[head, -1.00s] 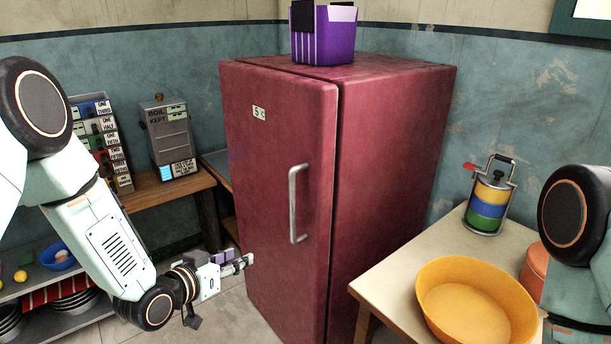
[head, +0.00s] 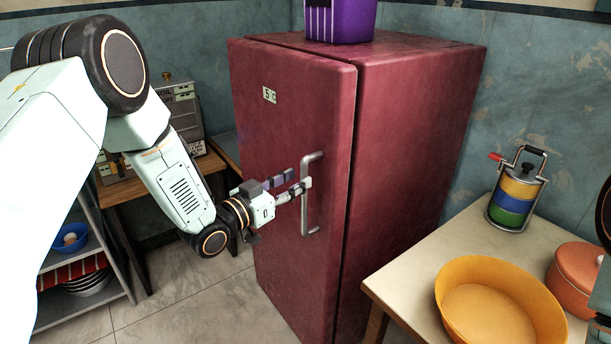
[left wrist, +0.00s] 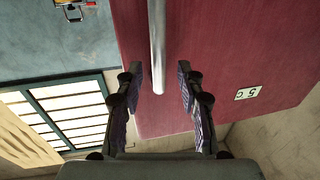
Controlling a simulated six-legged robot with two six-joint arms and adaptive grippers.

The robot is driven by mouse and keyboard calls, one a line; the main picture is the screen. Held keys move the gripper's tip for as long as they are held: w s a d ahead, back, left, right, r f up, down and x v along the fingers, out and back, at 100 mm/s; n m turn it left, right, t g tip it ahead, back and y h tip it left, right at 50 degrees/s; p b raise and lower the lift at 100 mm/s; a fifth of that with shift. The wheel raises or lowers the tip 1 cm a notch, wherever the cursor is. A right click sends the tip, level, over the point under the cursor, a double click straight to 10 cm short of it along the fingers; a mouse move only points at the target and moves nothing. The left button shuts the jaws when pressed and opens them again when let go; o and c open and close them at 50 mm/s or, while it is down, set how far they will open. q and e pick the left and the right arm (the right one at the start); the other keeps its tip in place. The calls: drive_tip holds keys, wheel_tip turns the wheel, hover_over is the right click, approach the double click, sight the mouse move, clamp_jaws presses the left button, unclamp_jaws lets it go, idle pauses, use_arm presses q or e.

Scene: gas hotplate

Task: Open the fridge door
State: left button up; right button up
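The red fridge (head: 300,130) stands in the middle of the head view with its door shut. A vertical silver handle (head: 312,225) is on the right part of the door front. My left gripper (head: 299,181) is at the handle's upper half, fingers pointing at the door. In the left wrist view the left gripper (left wrist: 159,90) is open, with the handle (left wrist: 157,45) showing between and beyond its two fingers. I cannot tell whether either finger touches the handle. My right gripper is not in view; only a dark part of my right arm shows at the right edge.
A table (head: 420,255) at the right holds an orange bowl (head: 495,305), an orange pot (head: 578,280) and a striped lunch tin (head: 516,190). A purple container (head: 340,18) stands on the fridge. A shelf (head: 80,250) is at the left. Floor is clear before the fridge's left side.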

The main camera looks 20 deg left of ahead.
sight(304, 176)
use_arm(q)
drive_tip(key=x, duration=0.3)
drive_tip(key=shift+w+d+f, duration=0.1)
drive_tip(key=shift+d+f, duration=0.05)
drive_tip(key=shift+d+r, duration=0.25)
drive_tip(key=shift+w+a+f, duration=0.25)
drive_tip(key=shift+c, duration=0.5)
drive_tip(key=shift+s+d+r, duration=0.15)
drive_tip(key=shift+s, duration=0.05)
drive_tip(key=c, duration=0.4)
drive_tip(key=shift+w, duration=0.1)
clamp_jaws()
drive_tip(key=shift+f, duration=0.25)
